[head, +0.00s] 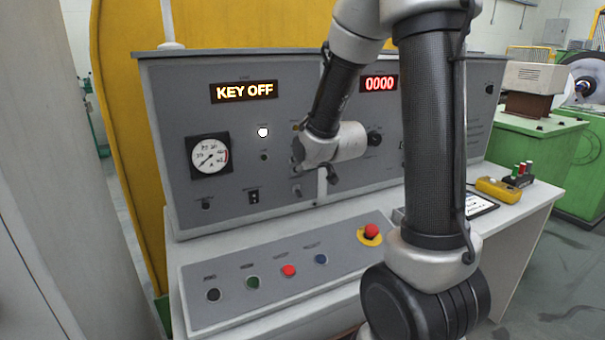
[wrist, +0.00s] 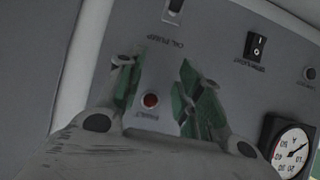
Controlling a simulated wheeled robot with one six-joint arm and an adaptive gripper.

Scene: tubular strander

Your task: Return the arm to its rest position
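My arm (head: 430,130) rises in front of the grey control panel and bends over, with its wrist (head: 335,148) close to the panel's middle in the head view. My gripper (wrist: 158,82) shows in the wrist view with its two green-padded fingers apart and nothing between them. Behind the gap is the panel face with a small red lamp (wrist: 150,100). The fingers are hard to make out in the head view. I cannot tell whether they touch the panel.
The panel has a KEY OFF display (head: 244,91), a 0000 display (head: 379,84) and a round gauge (head: 209,156). Several buttons and a red emergency stop (head: 371,231) are on the sloped desk below. A yellow device (head: 498,190) lies at right.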

